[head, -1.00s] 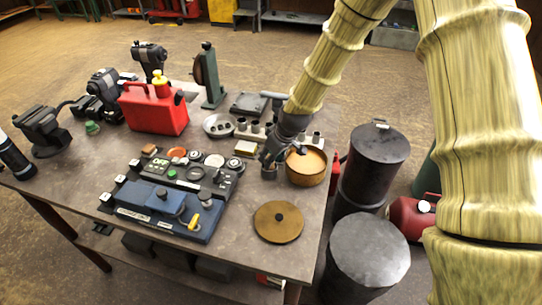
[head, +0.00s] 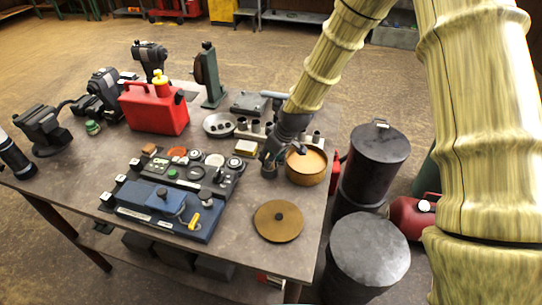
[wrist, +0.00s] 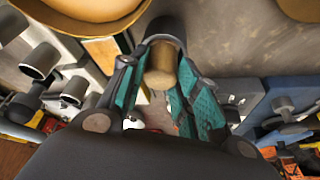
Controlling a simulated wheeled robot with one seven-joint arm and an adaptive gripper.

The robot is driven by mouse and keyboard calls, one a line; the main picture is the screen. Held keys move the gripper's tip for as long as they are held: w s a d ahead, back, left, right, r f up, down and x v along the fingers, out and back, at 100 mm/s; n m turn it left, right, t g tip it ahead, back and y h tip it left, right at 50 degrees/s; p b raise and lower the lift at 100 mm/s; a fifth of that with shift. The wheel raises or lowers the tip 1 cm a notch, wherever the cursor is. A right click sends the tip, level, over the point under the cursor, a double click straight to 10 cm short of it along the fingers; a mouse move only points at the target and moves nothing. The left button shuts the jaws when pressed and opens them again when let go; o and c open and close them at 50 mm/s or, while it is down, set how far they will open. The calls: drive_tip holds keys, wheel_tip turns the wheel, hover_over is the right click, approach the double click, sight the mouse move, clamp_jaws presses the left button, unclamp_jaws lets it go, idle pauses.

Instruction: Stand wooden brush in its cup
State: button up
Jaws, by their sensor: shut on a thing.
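The wooden brush shows in the wrist view as a short tan cylinder (wrist: 161,68) between my gripper's teal-padded fingers (wrist: 163,98). My gripper is shut on it. A dark round cup (wrist: 167,27) lies just beyond, its rim curving around the brush's far part. The brush's lower part appears to be inside the cup, but its bottom is hidden. In the head view my gripper (head: 272,153) points down over the small dark cup (head: 268,172) near the table's right side. The fingers hide the brush there.
A round tan-filled bowl (head: 306,168) stands close to the right of the cup. A row of metal sockets (head: 256,128) lies behind. A blue device (head: 165,208) is at the left, and a brown disc (head: 278,221) is in front. Bare table shows between them.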

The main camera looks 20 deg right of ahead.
drive_tip(key=shift+f+b, duration=0.35)
drive_tip(key=shift+f, duration=0.25)
idle(0.5)
drive_tip(key=o, duration=0.6)
drive_tip(key=p+v, duration=0.6)
drive_tip(key=v, duration=0.5)
drive_tip(key=shift+p, duration=0.3)
idle(0.4)
idle(0.5)
